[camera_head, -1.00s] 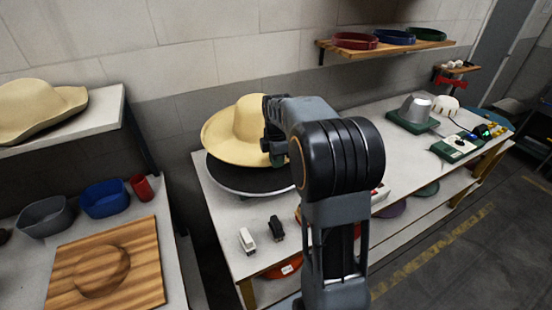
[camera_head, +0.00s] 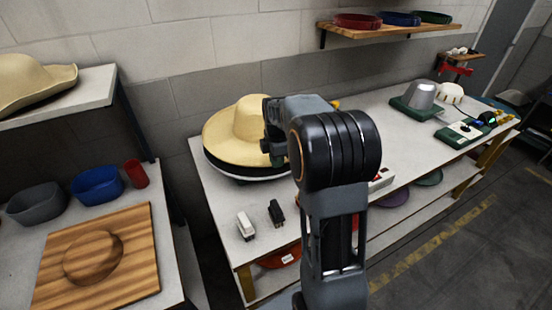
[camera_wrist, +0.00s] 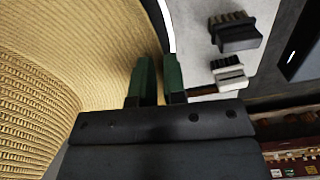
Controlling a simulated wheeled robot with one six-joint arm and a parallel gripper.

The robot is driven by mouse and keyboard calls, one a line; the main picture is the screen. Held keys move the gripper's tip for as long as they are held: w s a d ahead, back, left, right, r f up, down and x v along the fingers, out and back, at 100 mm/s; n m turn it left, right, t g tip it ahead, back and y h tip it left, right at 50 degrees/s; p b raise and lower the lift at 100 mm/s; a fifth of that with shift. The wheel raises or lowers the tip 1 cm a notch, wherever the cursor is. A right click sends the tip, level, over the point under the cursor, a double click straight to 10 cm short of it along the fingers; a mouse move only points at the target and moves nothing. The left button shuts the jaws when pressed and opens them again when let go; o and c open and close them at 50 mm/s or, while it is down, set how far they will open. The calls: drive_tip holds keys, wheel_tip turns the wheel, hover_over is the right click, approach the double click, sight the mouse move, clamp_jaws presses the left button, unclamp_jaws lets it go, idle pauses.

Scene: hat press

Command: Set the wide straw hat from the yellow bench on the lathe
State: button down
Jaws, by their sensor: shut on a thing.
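The wide straw hat (camera_head: 240,133) is pale yellow, crown up, over a round dark disc with a white rim (camera_head: 215,174) on the near left of the bench. Its brim covers nearly all of the disc; I cannot tell whether they touch. My gripper (camera_head: 276,150) is shut on the right side of the brim. In the wrist view the straw hat (camera_wrist: 60,80) fills the left, and my gripper's green-padded fingers (camera_wrist: 157,82) are at its brim edge. Which machine is the lathe is unclear: a metal dome on a green base (camera_head: 420,95) stands at the far end.
White and black brushes (camera_head: 246,226) (camera_head: 277,219) lie on the bench (camera_head: 222,236) near its front. A green control box (camera_head: 460,134) stands farther right. Another straw hat (camera_head: 35,82) is on the left shelf. A wooden board (camera_head: 130,250) and bowls (camera_head: 97,186) occupy the left table.

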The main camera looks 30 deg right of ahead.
drive_tip(key=shift+f+b, duration=0.5)
drive_tip(key=shift+f, duration=0.5)
idle(0.4)
drive_tip(key=c, duration=1.1)
unclamp_jaws()
drive_tip(key=shift+r, duration=0.15)
wheel_tip(320, 180, up, 14)
drive_tip(key=shift+f, duration=0.2)
